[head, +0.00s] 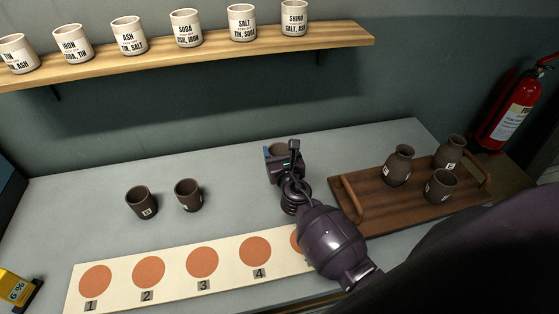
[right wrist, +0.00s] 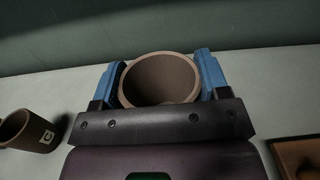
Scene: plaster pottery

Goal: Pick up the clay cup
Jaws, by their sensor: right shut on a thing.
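My right gripper (right wrist: 160,85) is shut on a brown clay cup (right wrist: 158,72), with a blue finger on each side of it. In the head view this cup (head: 279,149) shows only partly behind my right gripper (head: 284,158), near the back middle of the grey table. I cannot tell whether it touches the table. Two other dark clay cups, one (head: 141,202) and another (head: 188,194), stand upright on the table to the left. My left gripper is not in view.
A wooden tray (head: 375,214) at the right holds two vases (head: 398,166) (head: 449,152) and a cup (head: 440,185). A pale strip (head: 120,268) with numbered orange circles lies along the front. A shelf (head: 220,46) of labelled white cups hangs above. The back left table is clear.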

